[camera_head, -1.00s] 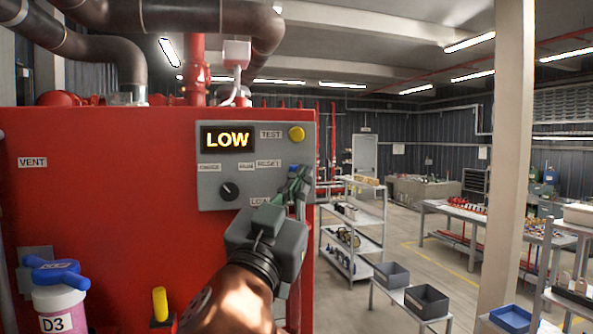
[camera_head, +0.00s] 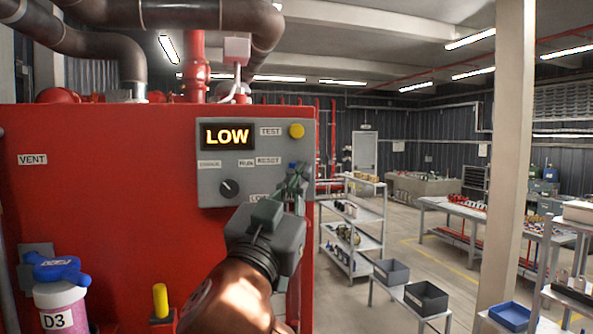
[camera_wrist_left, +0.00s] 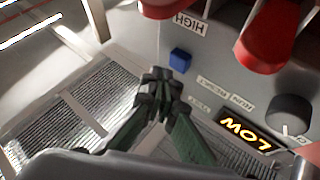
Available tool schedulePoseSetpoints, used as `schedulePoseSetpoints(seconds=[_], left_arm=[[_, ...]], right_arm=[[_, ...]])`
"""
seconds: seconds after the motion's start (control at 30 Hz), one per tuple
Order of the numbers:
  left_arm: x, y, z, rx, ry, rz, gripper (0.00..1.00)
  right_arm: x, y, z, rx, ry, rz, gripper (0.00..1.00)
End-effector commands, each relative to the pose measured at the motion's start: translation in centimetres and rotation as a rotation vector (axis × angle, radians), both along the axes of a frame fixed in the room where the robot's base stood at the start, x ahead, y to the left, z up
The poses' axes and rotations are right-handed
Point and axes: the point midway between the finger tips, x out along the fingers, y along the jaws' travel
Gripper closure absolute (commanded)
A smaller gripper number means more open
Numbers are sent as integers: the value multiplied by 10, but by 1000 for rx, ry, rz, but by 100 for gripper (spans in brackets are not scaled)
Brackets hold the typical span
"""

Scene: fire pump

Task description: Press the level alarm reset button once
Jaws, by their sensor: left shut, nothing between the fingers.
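The grey control panel (camera_head: 214,190) is on the front of the red cabinet and has a lit LOW display (camera_head: 227,137). My left gripper (camera_head: 302,170) is shut and empty in front of the panel's right side. Its fingertips (camera_wrist_left: 160,82) appear close beside the blue button in the wrist view; I cannot tell whether they touch it. My right gripper is not in view.
A yellow TEST button (camera_head: 296,131) is above the blue one, and a black rotary knob (camera_head: 229,188) is to the left. A D3 bottle (camera_head: 58,305) and a yellow handle (camera_head: 160,299) are low in front of the cabinet. Shelving (camera_head: 350,235) stands behind at right.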

Motion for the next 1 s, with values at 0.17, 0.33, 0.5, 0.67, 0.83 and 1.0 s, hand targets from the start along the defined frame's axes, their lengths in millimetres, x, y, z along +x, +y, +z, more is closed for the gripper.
schedulePoseSetpoints(seconds=[0.17,0.33,0.5,0.67,0.83,1.0], left_arm=[[0,0,0,0,0,0,100],[0,0,0,0,0,0,100],[0,0,0,0,0,0,100],[3,1,0,-1,1,0,100],[7,3,0,-1,0,0,100],[8,3,0,0,0,0,100]], right_arm=[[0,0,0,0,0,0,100],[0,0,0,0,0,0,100],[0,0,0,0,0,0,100],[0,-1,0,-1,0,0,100],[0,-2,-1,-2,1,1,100],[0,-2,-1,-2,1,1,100]])
